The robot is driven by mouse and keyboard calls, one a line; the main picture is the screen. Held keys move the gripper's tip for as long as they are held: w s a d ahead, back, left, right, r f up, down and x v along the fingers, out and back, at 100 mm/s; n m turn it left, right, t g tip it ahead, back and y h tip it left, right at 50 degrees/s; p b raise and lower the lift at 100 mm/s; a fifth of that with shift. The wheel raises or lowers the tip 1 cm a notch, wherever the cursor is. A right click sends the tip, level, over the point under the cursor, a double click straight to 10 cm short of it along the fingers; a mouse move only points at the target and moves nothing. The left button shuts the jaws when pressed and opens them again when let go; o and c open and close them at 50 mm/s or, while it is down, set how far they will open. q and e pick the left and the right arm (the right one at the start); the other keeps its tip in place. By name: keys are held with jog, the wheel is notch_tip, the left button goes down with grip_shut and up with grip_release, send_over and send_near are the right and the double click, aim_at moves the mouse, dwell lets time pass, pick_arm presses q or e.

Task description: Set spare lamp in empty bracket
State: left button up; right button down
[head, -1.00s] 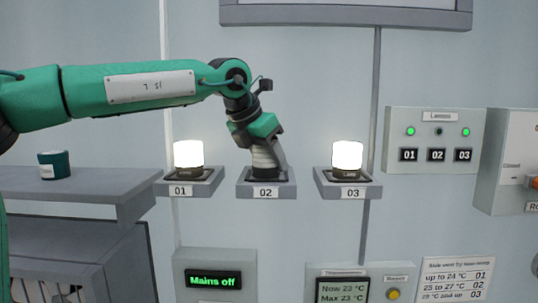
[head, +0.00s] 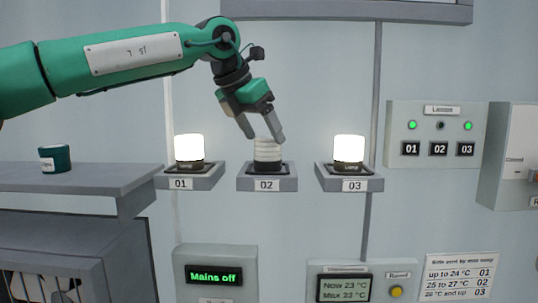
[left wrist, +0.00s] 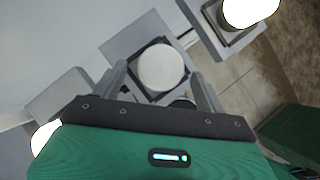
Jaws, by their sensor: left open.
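The spare lamp (head: 267,153), unlit and whitish with ribbed sides, stands upright in bracket 02 (head: 267,184). My left gripper (head: 264,138) is open above it, with its fingers apart on either side of the lamp's upper part. In the left wrist view the lamp's round top (left wrist: 162,67) shows between and beyond the two open fingers (left wrist: 160,85). I cannot tell whether the lamp is fully down in the bracket. My right gripper is not in view.
Lit lamps stand in bracket 01 (head: 180,183) and bracket 03 (head: 355,184). The lamp panel (head: 433,135) shows green lights for 01 and 03 and a dark one for 02. The display (head: 213,276) reads Mains off. A dark green can (head: 55,158) stands on the left shelf (head: 80,178).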

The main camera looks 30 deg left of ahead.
pick_arm(q)
jog(key=b+v, duration=0.1)
jog(key=v, duration=0.5)
jog(key=shift+s+r, duration=0.15)
jog(key=shift+r, duration=0.1)
